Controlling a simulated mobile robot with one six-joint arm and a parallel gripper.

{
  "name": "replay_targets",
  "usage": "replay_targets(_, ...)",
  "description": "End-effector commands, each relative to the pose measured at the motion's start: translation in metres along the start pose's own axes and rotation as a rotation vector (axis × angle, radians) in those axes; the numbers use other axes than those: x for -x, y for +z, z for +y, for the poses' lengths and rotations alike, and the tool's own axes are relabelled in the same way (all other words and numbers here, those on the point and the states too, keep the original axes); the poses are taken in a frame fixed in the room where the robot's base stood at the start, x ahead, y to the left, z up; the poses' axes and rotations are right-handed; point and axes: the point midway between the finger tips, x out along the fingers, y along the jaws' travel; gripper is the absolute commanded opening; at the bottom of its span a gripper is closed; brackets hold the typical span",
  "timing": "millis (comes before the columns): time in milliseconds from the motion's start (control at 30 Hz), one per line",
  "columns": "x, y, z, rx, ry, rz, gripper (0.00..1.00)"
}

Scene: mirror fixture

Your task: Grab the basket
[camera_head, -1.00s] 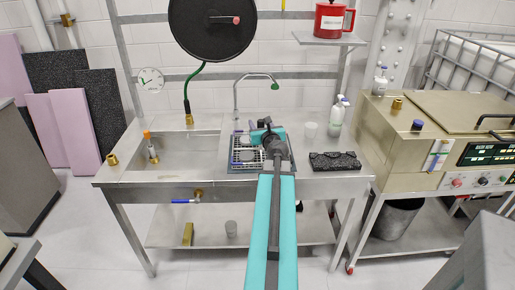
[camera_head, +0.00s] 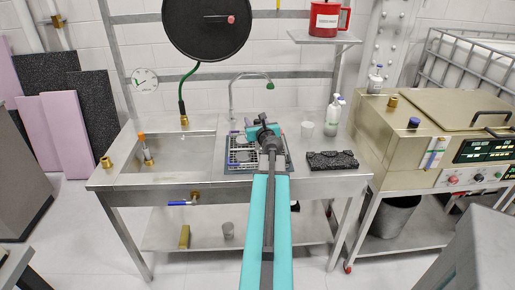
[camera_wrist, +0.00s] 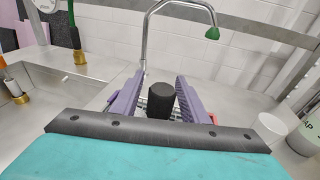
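The basket (camera_head: 241,158) is a grey wire rack with pale round pieces in it, on the steel bench in front of the curved tap. My gripper (camera_head: 254,124) is over or near its back right part, and my arm hides part of it. In the wrist view, my gripper's purple fingers (camera_wrist: 160,95) are spread apart and point toward the wall. A black cylinder (camera_wrist: 161,101) shows between them, apart from both. Only slivers of the basket's pale wires (camera_wrist: 142,103) show there. I cannot tell whether the fingers touch the basket.
The tap (camera_head: 232,95) rises behind the basket. A sink basin (camera_head: 180,150) with an orange-topped bottle is left. A black textured block (camera_head: 332,161), a white cup (camera_head: 307,130) and white bottles (camera_head: 332,118) stand right. A beige machine (camera_head: 385,145) is farther right.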

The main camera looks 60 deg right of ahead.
Motion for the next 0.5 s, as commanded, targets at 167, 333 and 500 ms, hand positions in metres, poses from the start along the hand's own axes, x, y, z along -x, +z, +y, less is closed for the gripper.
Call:
replay_targets(167,-0.0001,0.0000,0.0005,0.000,0.001,0.000,0.09)
replay_targets(333,-0.0002,-0.0001,0.0011,0.000,0.001,0.000,0.00)
replay_targets(500,0.0000,0.0019,0.0013,-0.001,0.001,-0.002,0.00)
